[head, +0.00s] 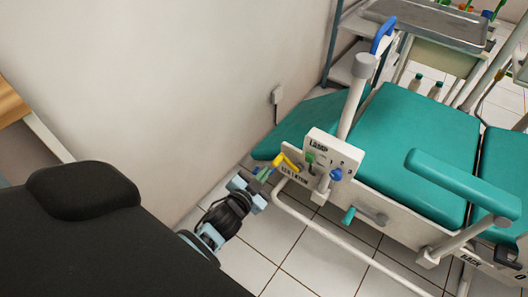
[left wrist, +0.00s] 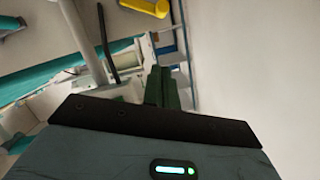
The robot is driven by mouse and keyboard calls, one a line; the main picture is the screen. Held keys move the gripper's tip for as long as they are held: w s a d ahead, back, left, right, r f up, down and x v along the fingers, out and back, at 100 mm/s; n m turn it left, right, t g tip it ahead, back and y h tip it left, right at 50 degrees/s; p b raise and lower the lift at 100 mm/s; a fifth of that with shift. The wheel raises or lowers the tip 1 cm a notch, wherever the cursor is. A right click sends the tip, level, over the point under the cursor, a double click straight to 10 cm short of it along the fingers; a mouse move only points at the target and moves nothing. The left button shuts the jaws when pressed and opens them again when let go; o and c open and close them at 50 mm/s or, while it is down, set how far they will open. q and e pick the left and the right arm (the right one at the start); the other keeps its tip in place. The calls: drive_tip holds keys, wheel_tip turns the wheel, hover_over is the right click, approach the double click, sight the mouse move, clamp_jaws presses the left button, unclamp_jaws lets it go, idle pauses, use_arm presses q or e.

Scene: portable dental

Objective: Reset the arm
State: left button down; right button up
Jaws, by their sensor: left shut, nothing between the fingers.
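My left gripper (head: 264,174) is at the end of my arm, just left of a white control panel (head: 345,157) on the side of the dental chair. Its dark green fingers (left wrist: 161,75) are shut together and empty in the left wrist view. A yellow lever (head: 285,161) sticks out of the panel close to the fingertips; I cannot tell from the head view whether they touch. A yellow part (left wrist: 145,7) shows at the top of the left wrist view, apart from the fingers. My right gripper is not in view.
The teal dental chair (head: 415,135) has a teal armrest (head: 462,182) and a white base rail (head: 335,235). A blue knob (head: 336,174) and a green one (head: 310,157) sit on the panel. A metal tray (head: 425,22) is at the back. A bare wall (head: 180,80) bounds the left; tiled floor (head: 320,262) is open in front.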

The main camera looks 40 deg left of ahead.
use_arm(q)
drive_tip(key=shift+s, duration=0.1)
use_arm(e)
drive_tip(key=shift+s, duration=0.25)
